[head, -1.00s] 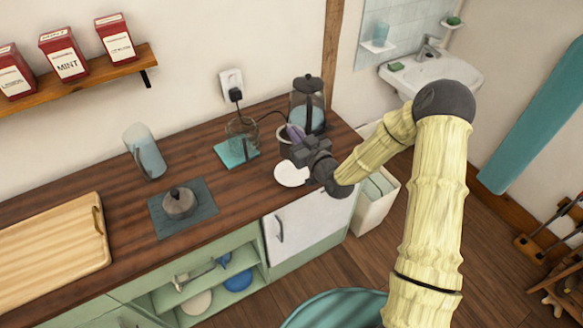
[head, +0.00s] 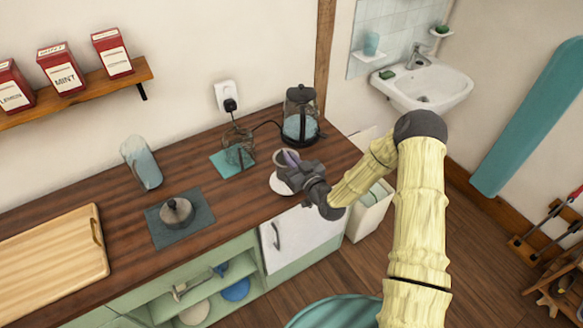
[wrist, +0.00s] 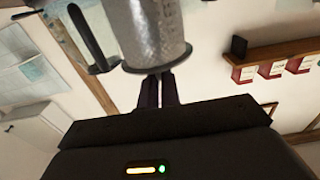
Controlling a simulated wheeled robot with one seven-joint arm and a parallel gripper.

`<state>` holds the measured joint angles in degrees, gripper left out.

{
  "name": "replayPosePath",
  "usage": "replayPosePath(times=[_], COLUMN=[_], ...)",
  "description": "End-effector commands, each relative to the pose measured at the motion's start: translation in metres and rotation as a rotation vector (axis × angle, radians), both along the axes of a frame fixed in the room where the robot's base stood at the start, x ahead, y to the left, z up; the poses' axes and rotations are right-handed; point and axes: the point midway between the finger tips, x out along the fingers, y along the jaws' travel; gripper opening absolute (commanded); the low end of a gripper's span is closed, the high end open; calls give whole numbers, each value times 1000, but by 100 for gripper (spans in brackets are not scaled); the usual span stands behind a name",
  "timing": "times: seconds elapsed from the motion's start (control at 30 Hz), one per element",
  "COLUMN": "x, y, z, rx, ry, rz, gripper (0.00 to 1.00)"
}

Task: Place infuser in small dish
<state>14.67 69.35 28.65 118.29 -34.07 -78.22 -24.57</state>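My gripper (head: 290,161) is over the right part of the counter, its purple fingers close together. In the wrist view the fingers (wrist: 158,90) meet the lower edge of a silver, textured cylinder, the infuser (wrist: 152,30). In the head view the infuser (head: 280,157) shows as a grey rim beside the fingers, partly hidden by my gripper. The small white dish (head: 277,186) lies on the counter just below it, partly covered. The infuser appears held above the dish; the exact gap cannot be told.
A black-lidded kettle (head: 300,118) stands behind my gripper. A glass jug (head: 238,150) is on a teal mat (head: 222,165) to the left. The counter's front edge is close by.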

Motion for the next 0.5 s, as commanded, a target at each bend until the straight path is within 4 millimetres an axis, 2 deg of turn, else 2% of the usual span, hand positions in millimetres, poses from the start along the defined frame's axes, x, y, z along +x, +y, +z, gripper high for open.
replayPosePath(times=[0.33,0.5], x=[0,0], y=[-1,0], z=[-36,-41], rx=[0,-1], ry=[2,-1], rz=[-2,-1], gripper=[0,0])
